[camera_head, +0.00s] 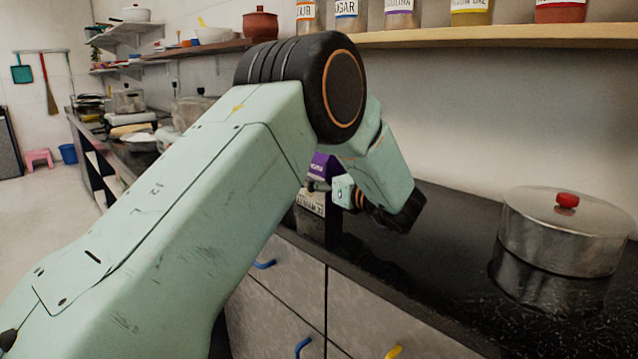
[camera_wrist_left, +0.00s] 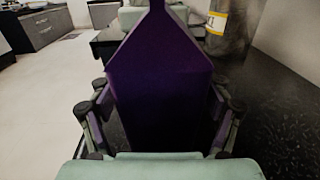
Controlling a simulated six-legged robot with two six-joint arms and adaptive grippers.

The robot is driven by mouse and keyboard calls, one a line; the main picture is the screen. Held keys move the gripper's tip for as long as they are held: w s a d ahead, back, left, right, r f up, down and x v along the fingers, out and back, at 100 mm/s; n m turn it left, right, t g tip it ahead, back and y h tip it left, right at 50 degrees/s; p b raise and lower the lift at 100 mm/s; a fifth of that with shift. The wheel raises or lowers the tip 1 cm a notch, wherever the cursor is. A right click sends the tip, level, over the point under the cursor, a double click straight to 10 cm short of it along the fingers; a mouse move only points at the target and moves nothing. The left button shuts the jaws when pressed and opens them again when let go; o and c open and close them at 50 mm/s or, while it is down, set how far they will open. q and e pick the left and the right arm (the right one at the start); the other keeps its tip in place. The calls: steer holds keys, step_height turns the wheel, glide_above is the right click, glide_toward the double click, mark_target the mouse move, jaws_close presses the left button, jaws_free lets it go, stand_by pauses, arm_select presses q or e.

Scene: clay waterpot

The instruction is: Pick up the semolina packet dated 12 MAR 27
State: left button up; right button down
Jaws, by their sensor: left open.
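A purple packet (camera_head: 322,166) stands at the counter's front edge in the head view, mostly hidden behind my left arm. Part of its lettering and a pale lower panel (camera_head: 310,201) show, but I cannot read a date. In the left wrist view the purple packet (camera_wrist_left: 160,85) stands upright with a peaked top and fills the middle. My left gripper (camera_wrist_left: 159,104) is open, with one finger on each side of the packet. I cannot tell whether the fingers touch it. In the head view the left gripper (camera_head: 343,191) is partly hidden by its own arm. My right gripper is not in view.
A steel pot (camera_head: 562,232) with a red-knobbed lid stands on the black counter (camera_head: 450,255) at right. Labelled jars (camera_head: 400,14) line the shelf above. A container with a yellow label (camera_wrist_left: 217,22) stands behind the packet, to the right. The counter's middle is clear.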

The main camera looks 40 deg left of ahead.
arm_select(q)
steer(key=shift+c, duration=0.3)
steer(key=shift+r, duration=0.1)
jaws_close()
stand_by(0.5)
